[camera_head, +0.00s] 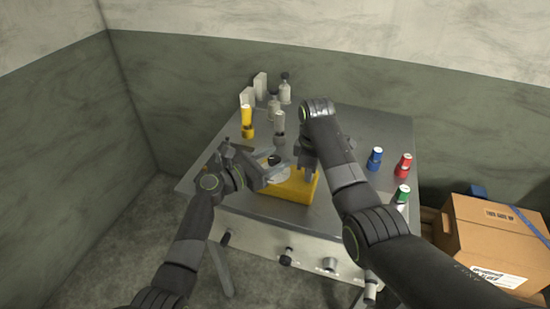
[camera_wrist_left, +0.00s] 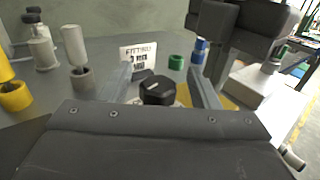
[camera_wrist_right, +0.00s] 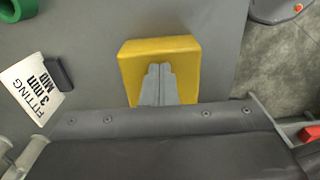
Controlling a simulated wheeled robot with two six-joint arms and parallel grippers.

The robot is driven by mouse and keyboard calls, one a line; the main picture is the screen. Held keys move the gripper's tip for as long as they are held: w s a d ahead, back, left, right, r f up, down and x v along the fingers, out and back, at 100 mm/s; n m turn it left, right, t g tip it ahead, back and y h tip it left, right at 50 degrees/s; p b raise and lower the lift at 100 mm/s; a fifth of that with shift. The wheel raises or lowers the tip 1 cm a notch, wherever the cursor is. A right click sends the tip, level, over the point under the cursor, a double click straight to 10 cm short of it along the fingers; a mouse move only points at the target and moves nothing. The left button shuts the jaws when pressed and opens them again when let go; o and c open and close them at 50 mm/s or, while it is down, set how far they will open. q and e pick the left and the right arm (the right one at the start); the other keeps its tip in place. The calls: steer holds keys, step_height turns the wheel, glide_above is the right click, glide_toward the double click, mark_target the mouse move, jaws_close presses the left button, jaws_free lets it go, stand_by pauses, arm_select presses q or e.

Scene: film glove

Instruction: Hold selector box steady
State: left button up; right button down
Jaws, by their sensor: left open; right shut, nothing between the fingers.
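The yellow selector box (camera_head: 290,190) sits on the grey metal table, partly hidden by both grippers. It also shows in the right wrist view (camera_wrist_right: 185,50). A black knob (camera_wrist_left: 157,88) shows in the left wrist view, with a pale base partly visible under it. My left gripper (camera_head: 276,172) is open, its fingers on either side of the knob; contact cannot be told. My right gripper (camera_wrist_right: 160,72) is shut and empty, with its fingertips over the yellow box; whether they touch it is unclear.
A yellow bottle (camera_head: 246,121) and grey fittings (camera_head: 279,122) stand at the table's back left. A card reading FITTING (camera_wrist_right: 32,84) lies near the box. A cardboard box (camera_head: 490,240) is beyond the table's right.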

arm_select(q)
steer(key=shift+w+d+f, duration=0.1)
steer(key=shift+d, duration=0.05)
steer(key=c, duration=1)
steer(key=shift+o, duration=0.2)
steer(key=shift+d+n+t+y, duration=0.1)
steer(key=shift+n+t+y, duration=1)
steer(key=shift+t+y, duration=0.1)
steer(key=shift+f+n+t+y, duration=0.1)
steer(key=shift+n+t+y, duration=1)
steer(key=shift+y, duration=0.5)
steer(key=o, duration=1)
steer(key=shift+c, duration=0.2)
